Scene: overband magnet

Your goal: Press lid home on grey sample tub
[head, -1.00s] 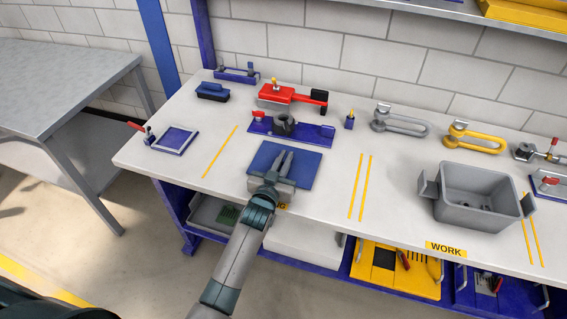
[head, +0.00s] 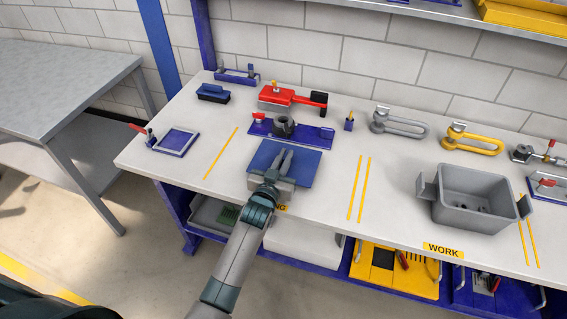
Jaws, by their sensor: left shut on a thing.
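My left gripper (head: 284,160) is over the blue mat (head: 310,168) near the bench's front edge, its fingers pointing toward the back. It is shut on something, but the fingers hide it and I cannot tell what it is. Just beyond the fingertips, a small grey round piece with a dark opening (head: 283,126) sits on a blue base plate (head: 312,134). I cannot tell whether this piece is the sample tub. No lid can be made out clearly. My right gripper is not in view.
A red tool (head: 288,96) lies behind the blue plate. A small blue frame (head: 179,142) is at left. Grey (head: 400,122) and yellow (head: 470,139) shackles lie at right. A large grey bin (head: 472,213) stands by the WORK label, with dark shapes inside. The bench between mat and bin is clear.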

